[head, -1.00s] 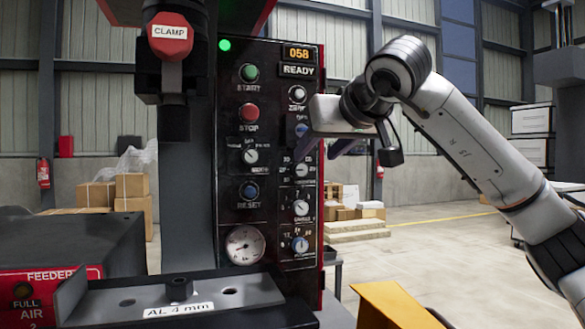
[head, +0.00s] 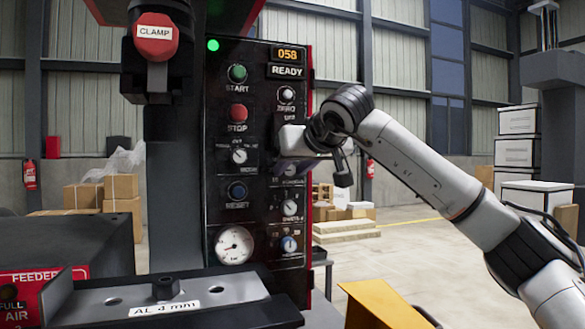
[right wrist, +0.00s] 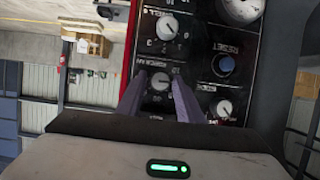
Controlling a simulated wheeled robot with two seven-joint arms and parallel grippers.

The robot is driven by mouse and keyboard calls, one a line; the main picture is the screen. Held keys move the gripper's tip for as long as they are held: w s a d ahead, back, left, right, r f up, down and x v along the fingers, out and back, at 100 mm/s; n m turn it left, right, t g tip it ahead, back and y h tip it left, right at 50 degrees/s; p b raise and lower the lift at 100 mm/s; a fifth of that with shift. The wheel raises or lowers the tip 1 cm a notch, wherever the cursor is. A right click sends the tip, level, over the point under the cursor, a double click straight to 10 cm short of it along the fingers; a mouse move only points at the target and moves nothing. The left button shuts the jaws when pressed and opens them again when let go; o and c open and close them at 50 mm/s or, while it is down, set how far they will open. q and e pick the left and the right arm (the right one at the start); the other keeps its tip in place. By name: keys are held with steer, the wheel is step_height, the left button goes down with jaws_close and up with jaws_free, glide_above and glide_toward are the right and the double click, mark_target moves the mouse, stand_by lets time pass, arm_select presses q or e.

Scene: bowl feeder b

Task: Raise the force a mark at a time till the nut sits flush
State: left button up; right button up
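A dark control panel (head: 222,195) carries several knobs and buttons and a display (head: 288,54) reading 058 over READY. My right gripper (head: 285,170) is at the panel's right column of dials. In the right wrist view its two purple fingers flank a round dial (right wrist: 159,82); a thin gap seems to show, and contact cannot be told. A dark nut-like stub (head: 165,287) stands on the plate (head: 222,289) labelled AL 4 mm, under the red CLAMP head (head: 155,38); its seating is too small to tell. My left gripper is out of view.
The RESET button (head: 237,191) and a pressure gauge (head: 234,245) sit left of and below my fingers. More dials (head: 290,208) lie just below. A red feeder box (head: 40,292) is at lower left, a yellow block (head: 380,306) at lower right.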

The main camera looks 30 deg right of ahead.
steer(key=c, duration=0.6)
steer(key=shift+c, duration=0.2)
steer(key=m+y+p, duration=0.1)
steer(key=m+y, duration=0.1)
steer(key=shift+d+m+t+p, duration=0.15)
steer(key=shift+m+t+p, duration=0.15)
steer(key=shift+p, duration=0.1)
steer(key=m+y, duration=0.1)
steer(key=m+t, duration=0.1)
steer(key=m, duration=0.1)
steer(key=shift+d+f+y, duration=0.1)
steer(key=shift+f+y, duration=0.1)
steer(key=shift+y, duration=0.2)
steer(key=o, duration=1)
